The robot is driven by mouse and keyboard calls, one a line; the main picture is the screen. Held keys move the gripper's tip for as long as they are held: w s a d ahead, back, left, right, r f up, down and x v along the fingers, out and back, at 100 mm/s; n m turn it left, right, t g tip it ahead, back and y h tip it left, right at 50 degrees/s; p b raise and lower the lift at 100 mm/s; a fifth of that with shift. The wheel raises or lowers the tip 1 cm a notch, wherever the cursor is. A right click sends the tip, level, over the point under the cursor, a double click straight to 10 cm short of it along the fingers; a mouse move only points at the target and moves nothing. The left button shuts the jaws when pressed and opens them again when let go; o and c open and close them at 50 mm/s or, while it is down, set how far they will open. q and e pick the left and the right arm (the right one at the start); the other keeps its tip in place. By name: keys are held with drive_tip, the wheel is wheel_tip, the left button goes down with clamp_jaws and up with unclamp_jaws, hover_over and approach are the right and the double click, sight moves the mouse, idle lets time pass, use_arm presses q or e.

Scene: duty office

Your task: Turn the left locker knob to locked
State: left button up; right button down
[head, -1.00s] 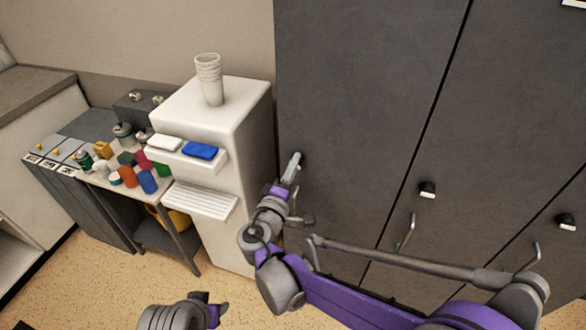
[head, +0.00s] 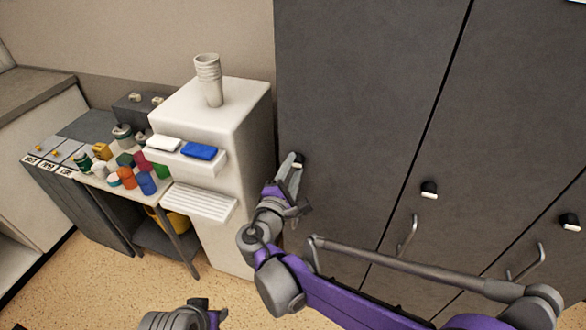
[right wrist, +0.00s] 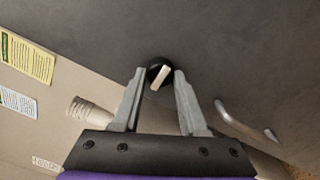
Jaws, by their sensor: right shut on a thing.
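The left locker knob (right wrist: 160,75) is round and black with a pale bar across it, on the dark grey left locker door (head: 350,100). In the right wrist view the bar is tilted, its upper end to the right. My right gripper (right wrist: 159,83) is shut on the knob, one finger on each side. In the head view the right gripper (head: 297,164) covers most of the knob. My left gripper (head: 212,314) is at the bottom edge, away from the lockers, and its jaws do not show clearly.
Two other locker knobs (head: 429,188) (head: 570,222) and door handles (head: 407,236) are to the right. A curved handle (right wrist: 246,122) is beside the gripper. A white dispenser (head: 240,110) with stacked cups (head: 208,80) stands close on the left.

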idle(0.4)
drive_tip(key=shift+c, duration=2.2)
unclamp_jaws()
drive_tip(key=b+v, duration=0.1)
drive_tip(key=v, duration=1)
drive_tip(key=shift+w, duration=0.1)
